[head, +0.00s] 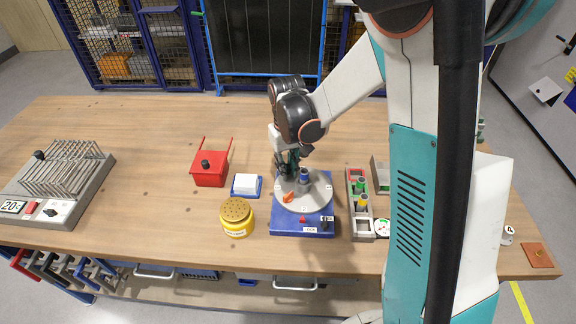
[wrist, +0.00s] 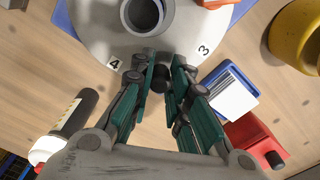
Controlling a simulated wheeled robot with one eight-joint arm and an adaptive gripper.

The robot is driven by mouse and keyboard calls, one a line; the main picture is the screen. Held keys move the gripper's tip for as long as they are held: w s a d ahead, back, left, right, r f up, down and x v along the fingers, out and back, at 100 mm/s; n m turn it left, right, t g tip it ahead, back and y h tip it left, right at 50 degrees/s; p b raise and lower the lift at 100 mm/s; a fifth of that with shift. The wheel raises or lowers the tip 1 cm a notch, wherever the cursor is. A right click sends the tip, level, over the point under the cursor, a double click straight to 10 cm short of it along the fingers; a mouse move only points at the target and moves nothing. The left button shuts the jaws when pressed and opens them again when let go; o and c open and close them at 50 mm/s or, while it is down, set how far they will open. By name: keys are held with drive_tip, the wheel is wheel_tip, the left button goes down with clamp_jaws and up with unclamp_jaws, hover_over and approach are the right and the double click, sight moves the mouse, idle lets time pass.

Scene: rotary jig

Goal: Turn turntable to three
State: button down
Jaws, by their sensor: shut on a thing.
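The turntable (head: 318,194) is a light grey disc on a blue base (head: 285,226). My gripper (wrist: 163,72) is at the rim between these labels, shut on a dark handle (wrist: 160,80). In the head view my gripper (head: 287,168) is at the disc's far left edge, partly hidden.
A grey rack with colored pegs (head: 354,225) stands close on the right. A wire rack (head: 95,190) stands far left.

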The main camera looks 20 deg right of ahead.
sight(286, 191)
drive_tip(key=shift+s+a+n, duration=0.45)
drive_tip(key=shift+a+n, duration=0.1)
drive_tip(key=shift+n, duration=0.6)
drive_tip(key=shift+s+a+n, duration=0.4)
drive_tip(key=shift+a+n, duration=0.1)
drive_tip(key=shift+n, duration=0.65)
drive_tip(key=shift+s+a+n, duration=0.35)
drive_tip(key=shift+s+n, duration=0.25)
drive_tip(key=shift+n, duration=0.6)
drive_tip(key=shift+s+a+n, duration=0.3)
drive_tip(key=shift+s+n, duration=0.3)
drive_tip(key=shift+n, duration=0.6)
drive_tip(key=shift+s+a+n+b, duration=0.1)
drive_tip(key=shift+s+n+b, duration=0.1)
drive_tip(key=shift+s+n, duration=0.55)
drive_tip(key=shift+s+n+b, duration=0.15)
drive_tip(key=shift+s+n, duration=0.15)
drive_tip(key=shift+n, duration=0.85)
drive_tip(key=shift+s+d+n, duration=0.1)
drive_tip(key=shift+s+n, duration=0.4)
drive_tip(key=shift+n, duration=0.4)
drive_tip(key=shift+s+d+n, duration=0.1)
drive_tip(key=shift+s+n, duration=0.35)
drive_tip(key=shift+n, duration=0.45)
drive_tip(key=shift+s, duration=0.15)
drive_tip(key=c, duration=1.5)
unclamp_jaws()
